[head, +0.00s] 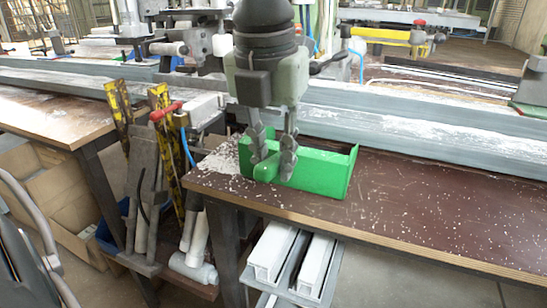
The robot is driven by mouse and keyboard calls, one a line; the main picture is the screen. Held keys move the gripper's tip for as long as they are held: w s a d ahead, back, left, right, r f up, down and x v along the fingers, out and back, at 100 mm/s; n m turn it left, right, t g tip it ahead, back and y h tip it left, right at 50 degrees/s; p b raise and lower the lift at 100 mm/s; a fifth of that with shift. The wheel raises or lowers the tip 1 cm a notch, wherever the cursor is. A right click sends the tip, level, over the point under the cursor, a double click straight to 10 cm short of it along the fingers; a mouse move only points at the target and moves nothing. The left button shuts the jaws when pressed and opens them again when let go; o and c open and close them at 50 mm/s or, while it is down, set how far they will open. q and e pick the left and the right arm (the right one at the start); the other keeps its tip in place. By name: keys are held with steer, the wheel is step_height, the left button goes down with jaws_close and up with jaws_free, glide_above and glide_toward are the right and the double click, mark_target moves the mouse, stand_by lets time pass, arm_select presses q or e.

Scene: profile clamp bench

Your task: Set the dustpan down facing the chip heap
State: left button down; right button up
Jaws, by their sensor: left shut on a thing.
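The green dustpan (323,170) is on or just above the brown bench top near its left corner; I cannot tell whether it touches. My left gripper (272,170) comes down from above and is shut on the dustpan's green handle at its left end. The pan part extends to the right of the fingers. The chip heap (225,158), a patch of white chips, lies on the bench to the left of the gripper, partly hidden behind it. My right gripper is not in the view.
The brown bench top (420,208) is scattered with small chips and has free room to the right. A long grey metal profile (400,132) runs behind the dustpan. Tools hang at the bench's left end, including yellow clamps (165,110). White profiles (272,250) lie below the front edge.

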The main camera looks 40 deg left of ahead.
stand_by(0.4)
arm_select(q)
steer(key=c, duration=1.4)
jaws_free()
steer(key=shift+o, duration=0.5)
steer(key=o, duration=1.3)
steer(key=shift+s, duration=0.15)
steer(key=s+d+r, duration=0.1)
steer(key=s, duration=0.4)
steer(key=s+d+r, duration=0.1)
steer(key=s+r, duration=0.1)
steer(key=s, duration=0.3)
steer(key=shift+s+d+r+p, duration=0.25)
steer(key=shift+r+p, duration=0.05)
